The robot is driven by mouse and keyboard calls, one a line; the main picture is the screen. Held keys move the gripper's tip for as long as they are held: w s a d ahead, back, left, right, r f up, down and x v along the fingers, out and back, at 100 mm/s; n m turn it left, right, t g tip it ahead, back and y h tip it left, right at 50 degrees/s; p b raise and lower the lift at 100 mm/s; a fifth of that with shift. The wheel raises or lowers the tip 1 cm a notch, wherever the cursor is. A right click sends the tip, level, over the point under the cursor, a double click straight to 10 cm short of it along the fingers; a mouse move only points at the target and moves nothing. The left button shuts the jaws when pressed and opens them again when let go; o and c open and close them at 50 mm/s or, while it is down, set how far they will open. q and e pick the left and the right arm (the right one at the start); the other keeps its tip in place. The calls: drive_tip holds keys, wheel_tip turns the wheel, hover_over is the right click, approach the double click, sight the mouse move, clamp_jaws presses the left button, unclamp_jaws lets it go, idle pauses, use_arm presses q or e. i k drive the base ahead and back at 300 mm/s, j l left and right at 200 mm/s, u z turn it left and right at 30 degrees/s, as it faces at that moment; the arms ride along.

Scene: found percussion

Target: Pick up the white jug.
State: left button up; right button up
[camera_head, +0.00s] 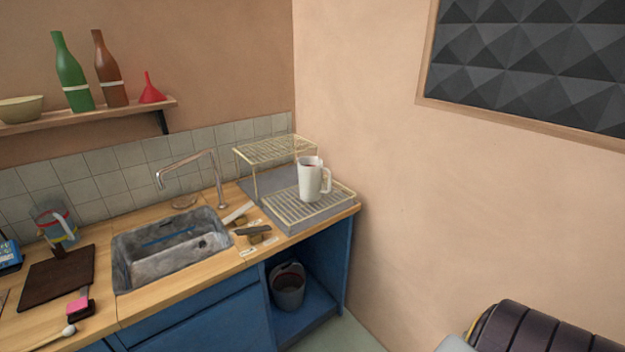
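The white jug (310,180) stands upright on the lower level of a cream wire dish rack (334,205), at the right end of the counter near the corner. Its handle points to the right. A dark reddish patch shows inside its open top; I cannot tell what it is. Neither of my grippers is in view, and nothing holds the jug.
The rack's raised shelf (262,150) is behind and left of the jug. The tap (215,178) and grey sink (135,270) lie further left. A bucket (288,290) sits in the open cupboard below. A dark ribbed shape (540,328) at lower right is unclear.

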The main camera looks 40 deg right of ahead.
sight(310, 169)
drive_tip(key=i+l+z, duration=0.2)
drive_tip(key=l, duration=0.25)
drive_tip(key=i+l+z, duration=0.2)
drive_tip(key=l, duration=0.25)
drive_tip(key=i+l+z, duration=0.2)
drive_tip(key=i+l, duration=0.1)
drive_tip(key=l, duration=0.1)
